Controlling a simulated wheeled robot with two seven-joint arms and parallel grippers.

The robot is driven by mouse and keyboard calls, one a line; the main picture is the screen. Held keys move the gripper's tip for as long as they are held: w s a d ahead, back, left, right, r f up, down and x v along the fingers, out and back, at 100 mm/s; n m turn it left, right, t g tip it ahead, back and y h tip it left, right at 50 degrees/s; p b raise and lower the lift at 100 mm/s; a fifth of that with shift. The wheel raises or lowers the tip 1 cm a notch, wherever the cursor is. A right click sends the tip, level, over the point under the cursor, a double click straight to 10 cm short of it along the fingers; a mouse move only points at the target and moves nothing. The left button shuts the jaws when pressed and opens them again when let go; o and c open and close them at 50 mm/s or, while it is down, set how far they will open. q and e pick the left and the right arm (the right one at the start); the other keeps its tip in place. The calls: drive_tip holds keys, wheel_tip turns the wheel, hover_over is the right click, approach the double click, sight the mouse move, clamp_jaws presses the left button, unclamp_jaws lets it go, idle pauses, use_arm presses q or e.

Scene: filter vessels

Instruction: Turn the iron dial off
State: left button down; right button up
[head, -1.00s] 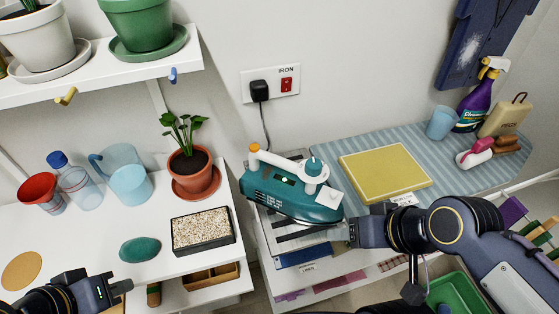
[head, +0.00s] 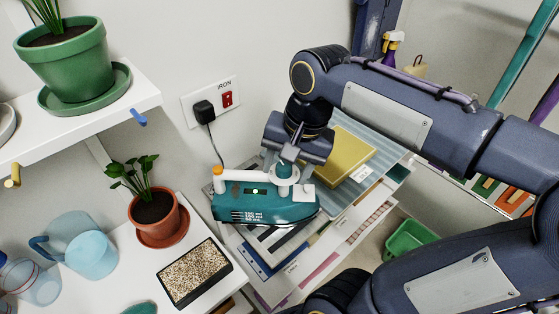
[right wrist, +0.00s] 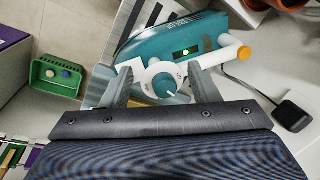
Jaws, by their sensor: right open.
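The teal and white iron (head: 262,206) sits on the shelf unit below the wall socket, with a small green light lit on its side. Its teal dial (head: 284,169) stands on a white collar on top. In the right wrist view the dial (right wrist: 166,87) shows a white pointer mark slanting to the lower right, with small lettering on the collar. My right gripper (head: 286,166) is open over the dial, one finger on each side. In the right wrist view gaps show between fingers and knob. My left gripper is out of view.
A black plug (head: 204,112) and red switch (head: 227,99) are on the wall behind the iron, with a cord hanging down. A yellow pad (head: 345,160) lies right of the iron. A potted plant (head: 155,212) and gravel tray (head: 195,273) stand to the left.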

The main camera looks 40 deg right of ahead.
sight(284, 166)
drive_tip(key=w+d+r+m, duration=0.1)
drive_tip(key=w+r+m+g+h, duration=0.1)
drive_tip(key=w+m, duration=0.1)
drive_tip(key=w+d+r+m, duration=0.1)
drive_tip(key=m, duration=0.1)
drive_tip(key=shift+w+d+g+h, duration=0.3)
drive_tip(key=shift+d+g, duration=0.05)
drive_tip(key=shift+g, duration=0.05)
drive_tip(key=shift+w+f+m, duration=0.1)
drive_tip(key=shift+f+m, duration=0.05)
drive_tip(key=shift+m, duration=0.15)
wheel_tip(284, 166, down, 7)
drive_tip(key=shift+f, duration=0.15)
drive_tip(key=shift+d, duration=0.1)
drive_tip(key=c, duration=1)
